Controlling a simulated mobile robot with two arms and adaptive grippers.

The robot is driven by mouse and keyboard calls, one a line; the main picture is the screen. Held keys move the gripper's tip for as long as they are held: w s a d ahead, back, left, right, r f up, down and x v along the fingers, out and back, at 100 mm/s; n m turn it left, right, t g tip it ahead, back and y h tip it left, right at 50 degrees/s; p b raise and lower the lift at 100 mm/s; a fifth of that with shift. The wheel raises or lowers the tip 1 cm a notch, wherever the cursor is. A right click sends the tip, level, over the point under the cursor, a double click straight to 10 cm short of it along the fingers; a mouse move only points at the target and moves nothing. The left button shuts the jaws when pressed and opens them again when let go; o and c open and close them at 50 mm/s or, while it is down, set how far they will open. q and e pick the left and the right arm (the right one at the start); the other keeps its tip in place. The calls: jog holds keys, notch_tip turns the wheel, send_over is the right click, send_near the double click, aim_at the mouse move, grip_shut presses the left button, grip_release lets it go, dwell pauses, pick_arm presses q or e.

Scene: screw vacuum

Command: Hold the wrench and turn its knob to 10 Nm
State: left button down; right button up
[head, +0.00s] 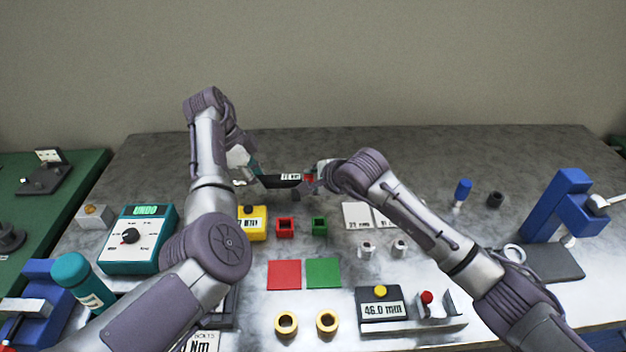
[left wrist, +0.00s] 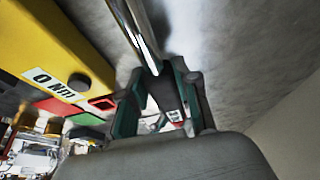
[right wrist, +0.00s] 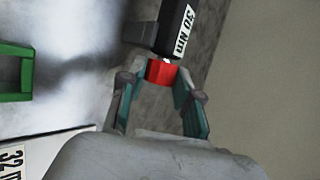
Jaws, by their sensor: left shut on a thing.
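The wrench (head: 281,182) is held above the back of the table, with a dark body, a label and a red knob (right wrist: 160,72) at its right end. The label reads about 30 Nm in the right wrist view. My left gripper (head: 256,173) is shut on the wrench; its metal shaft (left wrist: 143,35) runs up from the fingers in the left wrist view. My right gripper (right wrist: 155,85) is open, with the red knob at its fingertips and a gap visible on the right side. In the head view the right gripper's fingers are small and partly hidden.
A yellow box (head: 252,224) reading 0 Nm in the left wrist view stands near the left arm. Red (head: 285,228) and green (head: 319,226) open blocks stand in front of the wrench. A teal box (head: 140,240) is at left, a blue stand (head: 566,205) at right.

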grip_shut()
jog(key=shift+w+g, duration=0.1)
jog(key=shift+g, duration=0.3)
jog(key=shift+w+r+m+g, duration=0.15)
jog(key=shift+m+g, duration=0.25)
jog(key=shift+g, duration=0.8)
jog(key=shift+w+m+g+h, duration=0.1)
jog(key=shift+m+g+h, duration=0.1)
jog(key=shift+g, duration=0.85)
jog(key=shift+w+m+g+h, duration=0.1)
jog(key=shift+m+g+h, duration=0.1)
jog(key=shift+g, duration=0.85)
jog(key=o, duration=1)
grip_release()
jog(key=shift+c, duration=0.2)
